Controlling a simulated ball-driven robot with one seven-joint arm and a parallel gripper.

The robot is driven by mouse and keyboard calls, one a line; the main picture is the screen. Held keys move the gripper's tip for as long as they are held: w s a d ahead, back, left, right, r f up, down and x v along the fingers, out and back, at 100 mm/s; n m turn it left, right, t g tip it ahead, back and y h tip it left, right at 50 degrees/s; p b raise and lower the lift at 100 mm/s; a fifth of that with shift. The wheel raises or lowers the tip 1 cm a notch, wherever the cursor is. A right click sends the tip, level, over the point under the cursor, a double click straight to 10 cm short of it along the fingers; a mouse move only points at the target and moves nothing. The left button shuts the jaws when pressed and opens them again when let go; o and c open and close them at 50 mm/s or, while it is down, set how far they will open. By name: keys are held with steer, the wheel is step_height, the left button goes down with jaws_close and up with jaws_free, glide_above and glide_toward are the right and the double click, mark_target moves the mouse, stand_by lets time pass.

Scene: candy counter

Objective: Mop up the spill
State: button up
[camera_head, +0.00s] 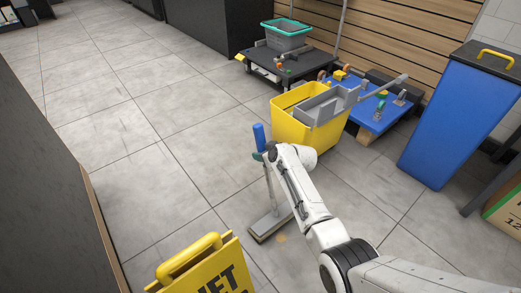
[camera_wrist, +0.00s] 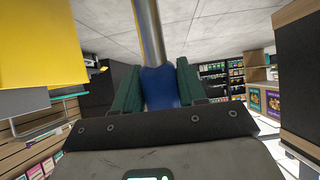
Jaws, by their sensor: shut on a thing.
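A flat mop stands nearly upright, with its blue grip (camera_head: 259,135) at the top and its grey head (camera_head: 270,226) at floor level. My gripper (camera_head: 261,155) is shut on the mop's handle. In the wrist view, the green finger pads of my gripper (camera_wrist: 161,85) press on both sides of the blue grip (camera_wrist: 161,92), with the metal pole running up from it. A small orange-brown spill (camera_head: 281,238) shows on the tiles, just beside the lower right edge of the mop head. Part of it may be hidden under the head.
A yellow mop bucket (camera_head: 290,128) with a grey wringer (camera_head: 325,105) stands behind the mop. A yellow wet-floor sign (camera_head: 215,272) is at the front. A blue bin (camera_head: 448,120) stands right. A blue platform (camera_head: 372,115) and black cart (camera_head: 292,72) are behind. Floor at left is clear.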

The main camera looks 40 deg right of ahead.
steer(key=shift+s+f+p, duration=0.15)
steer(key=shift+s+p, duration=0.25)
steer(key=shift+s, duration=0.55)
steer(key=shift+s+f+p, duration=0.1)
steer(key=shift+s+p, duration=0.9)
steer(key=shift+s, duration=0.7)
steer(key=shift+s+p, duration=0.75)
steer(key=shift+s, duration=0.65)
steer(key=shift+s+d+r+p, duration=0.15)
steer(key=shift+s+p, duration=0.15)
steer(key=shift+s, duration=0.4)
steer(key=shift+s+r+p, duration=0.15)
steer(key=shift+s+p, duration=0.2)
steer(key=shift+s, duration=0.35)
steer(key=shift+s+d+r+p, duration=0.15)
steer(key=shift+s+p, duration=0.15)
steer(key=shift+s, duration=0.4)
steer(key=s+p, duration=0.1)
steer(key=s, duration=0.8)
steer(key=shift+f, duration=0.25)
steer(key=shift+r, duration=0.1)
